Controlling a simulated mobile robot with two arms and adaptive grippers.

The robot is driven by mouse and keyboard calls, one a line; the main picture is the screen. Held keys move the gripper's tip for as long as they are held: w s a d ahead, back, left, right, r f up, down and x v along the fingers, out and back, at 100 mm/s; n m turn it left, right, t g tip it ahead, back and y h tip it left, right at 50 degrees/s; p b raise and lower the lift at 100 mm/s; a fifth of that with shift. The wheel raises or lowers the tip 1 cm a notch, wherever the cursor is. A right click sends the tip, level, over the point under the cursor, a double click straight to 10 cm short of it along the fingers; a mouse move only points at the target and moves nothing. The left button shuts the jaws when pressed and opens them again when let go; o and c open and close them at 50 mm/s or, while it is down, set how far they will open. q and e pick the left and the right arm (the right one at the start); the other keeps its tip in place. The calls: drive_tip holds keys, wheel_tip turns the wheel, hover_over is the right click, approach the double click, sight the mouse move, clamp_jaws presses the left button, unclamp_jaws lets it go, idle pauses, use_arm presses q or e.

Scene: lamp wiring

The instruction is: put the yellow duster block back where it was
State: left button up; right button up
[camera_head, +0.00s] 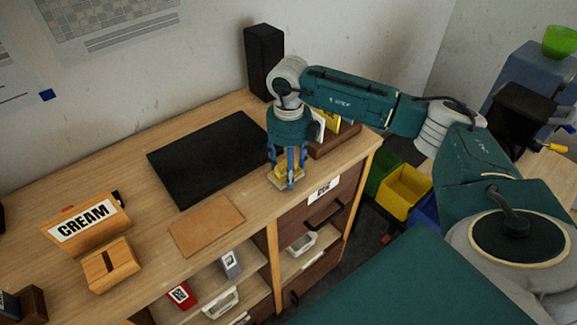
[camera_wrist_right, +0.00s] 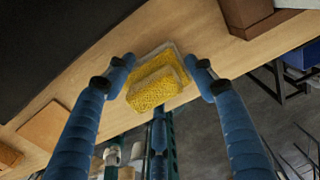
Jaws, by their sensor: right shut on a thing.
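The yellow duster block (camera_head: 286,179) is at the right part of the wooden worktop, close to its front edge. It has a pale base under a yellow top. My right gripper (camera_head: 287,172) points down over it and is shut on it. In the right wrist view the block (camera_wrist_right: 156,82) lies between the two blue fingers of the gripper (camera_wrist_right: 160,74). I cannot tell whether the block touches the worktop or is just above it. My left gripper is not in view.
A black mat (camera_head: 208,158) lies left of the gripper, and a brown board (camera_head: 206,226) lies in front of it. A wooden holder (camera_head: 335,138) stands behind on the right. A black speaker-like box (camera_head: 264,62) stands at the back. A CREAM sign (camera_head: 84,222) is at left.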

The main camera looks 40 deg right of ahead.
drive_tip(key=shift+f, duration=0.25)
drive_tip(key=o, duration=1.1)
drive_tip(key=shift+r, duration=0.1)
drive_tip(key=shift+o, duration=0.2)
drive_tip(key=shift+r, duration=0.1)
drive_tip(key=shift+r, duration=0.2)
wheel_tip(320, 180, up, 10)
drive_tip(key=b, duration=0.3)
drive_tip(key=shift+w+r, duration=0.1)
drive_tip(key=shift+r, duration=0.8)
drive_tip(key=shift+f, duration=0.1)
